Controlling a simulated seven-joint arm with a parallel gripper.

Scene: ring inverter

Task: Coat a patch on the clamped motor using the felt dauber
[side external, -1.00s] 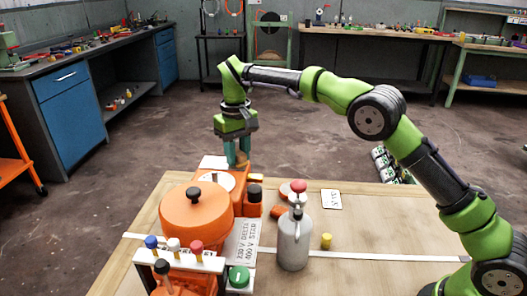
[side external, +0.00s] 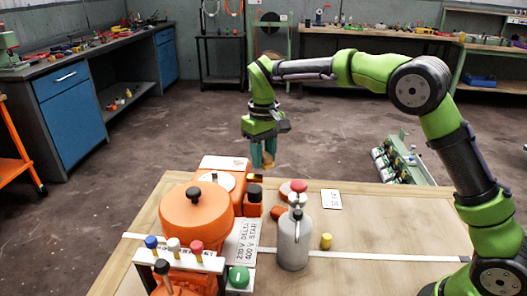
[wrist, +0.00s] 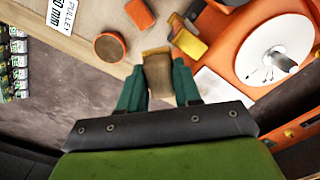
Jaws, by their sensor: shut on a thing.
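My gripper (side external: 263,158) has teal fingers shut on a tan, block-like piece (wrist: 158,72), which appears to be the felt dauber; its working end is hard to make out. In the side view it hangs in the air above the table's back edge, just right of the orange motor housing (side external: 226,163). In the wrist view the motor (wrist: 240,52) is at the right, with a white round face (wrist: 272,50) and a metal shaft at its middle. The dauber looks apart from the motor. I cannot make out a coated patch.
A large orange lidded drum (side external: 196,214) stands in front of the motor. The table (side external: 390,225) is clear further right.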

